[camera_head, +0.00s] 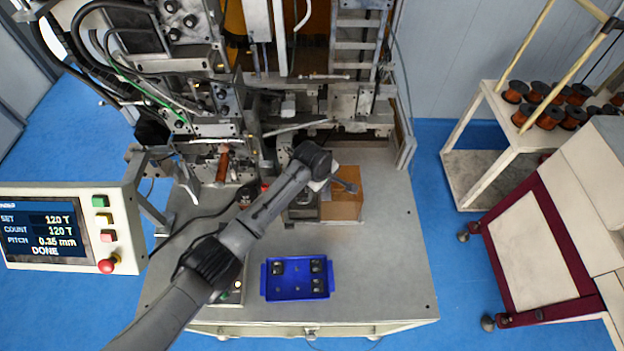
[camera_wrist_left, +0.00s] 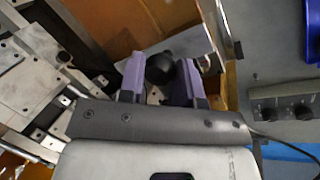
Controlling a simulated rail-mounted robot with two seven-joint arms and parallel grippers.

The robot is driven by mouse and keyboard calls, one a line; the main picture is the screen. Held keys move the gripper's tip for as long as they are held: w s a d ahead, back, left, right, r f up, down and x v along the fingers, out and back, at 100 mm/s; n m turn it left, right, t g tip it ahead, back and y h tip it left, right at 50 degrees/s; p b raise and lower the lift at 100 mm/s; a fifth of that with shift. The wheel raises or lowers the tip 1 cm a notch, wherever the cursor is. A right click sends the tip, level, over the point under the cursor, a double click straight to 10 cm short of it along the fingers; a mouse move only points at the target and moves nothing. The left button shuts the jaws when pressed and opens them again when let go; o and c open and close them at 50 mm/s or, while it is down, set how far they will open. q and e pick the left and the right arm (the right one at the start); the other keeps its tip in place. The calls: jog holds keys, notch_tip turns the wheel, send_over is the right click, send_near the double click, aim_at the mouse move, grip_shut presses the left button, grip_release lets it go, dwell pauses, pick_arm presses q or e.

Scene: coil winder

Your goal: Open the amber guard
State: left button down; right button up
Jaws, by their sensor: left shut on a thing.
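An amber panel (camera_head: 343,207), which looks like the guard, stands at the front of the winder, right of centre on the machine's table. My left gripper (camera_head: 347,186) is over it, reaching in from the lower left. In the left wrist view my left gripper (camera_wrist_left: 160,84) is shut on a round black knob (camera_wrist_left: 160,67), with its purple fingers on either side. Amber sheet (camera_wrist_left: 95,20) shows behind the fingers there. My arm hides part of the guard, and its hinge is not clear. My right gripper is not in view.
A blue tray (camera_head: 296,292) with small dark parts lies on the table in front. A control panel (camera_head: 70,235) showing DONE stands at left. A rack of copper spools (camera_head: 550,115) stands at right. The table's right front is clear.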

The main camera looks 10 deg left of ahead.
pick_arm(q)
jog(key=shift+f, duration=0.1)
jog(key=c, duration=0.8)
grip_release()
jog(key=b+v, duration=0.1)
jog(key=v, duration=1.3)
